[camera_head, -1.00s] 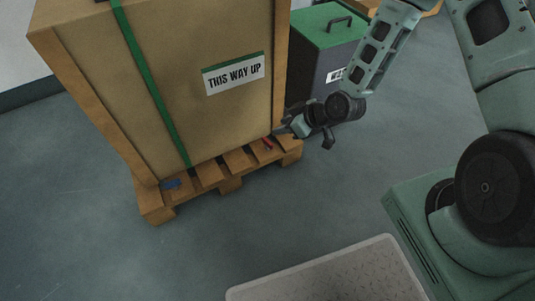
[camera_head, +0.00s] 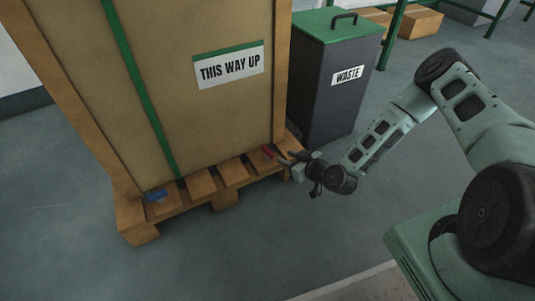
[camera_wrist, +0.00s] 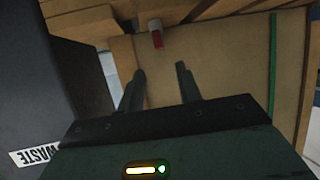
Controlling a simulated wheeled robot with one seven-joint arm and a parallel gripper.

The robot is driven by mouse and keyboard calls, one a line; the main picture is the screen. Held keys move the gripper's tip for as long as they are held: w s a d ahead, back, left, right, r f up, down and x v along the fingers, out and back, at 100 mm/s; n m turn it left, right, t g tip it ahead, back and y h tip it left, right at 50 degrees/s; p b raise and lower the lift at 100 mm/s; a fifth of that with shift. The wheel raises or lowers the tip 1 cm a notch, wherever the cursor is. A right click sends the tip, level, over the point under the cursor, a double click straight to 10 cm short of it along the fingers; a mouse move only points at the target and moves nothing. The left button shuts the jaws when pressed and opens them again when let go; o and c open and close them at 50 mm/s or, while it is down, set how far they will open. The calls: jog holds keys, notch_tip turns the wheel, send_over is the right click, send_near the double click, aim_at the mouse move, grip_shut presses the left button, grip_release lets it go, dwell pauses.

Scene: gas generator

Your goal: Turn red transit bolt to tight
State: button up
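The red transit bolt (camera_head: 267,152) is at the base of the large crate (camera_head: 228,110), near the right end of the pallet's front. It shows in the wrist view (camera_wrist: 157,40) as a red piece with a pale end, beyond the fingertips. My gripper (camera_head: 284,158) is just to the right of the bolt, apart from it. In the wrist view my gripper (camera_wrist: 160,78) has its two dark fingers spread with nothing between them. A blue bolt (camera_head: 156,196) is at the left end of the pallet.
The crate stands on a wooden pallet (camera_head: 222,190). A dark waste bin (camera_head: 325,95) with a green lid stands right of the crate, close to my gripper. Floor (camera_head: 260,245) in front of the pallet is clear.

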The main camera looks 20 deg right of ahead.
aim_at(269, 150)
jog(key=b+x, duration=0.2)
jog(key=x, duration=0.3)
jog(key=b+x, duration=0.2)
jog(key=x, duration=0.3)
jog(key=shift+f+b, duration=0.25)
jog(key=shift+b, duration=0.1)
jog(key=shift+x, duration=0.75)
jog(key=shift+r, duration=0.15)
grip_shut()
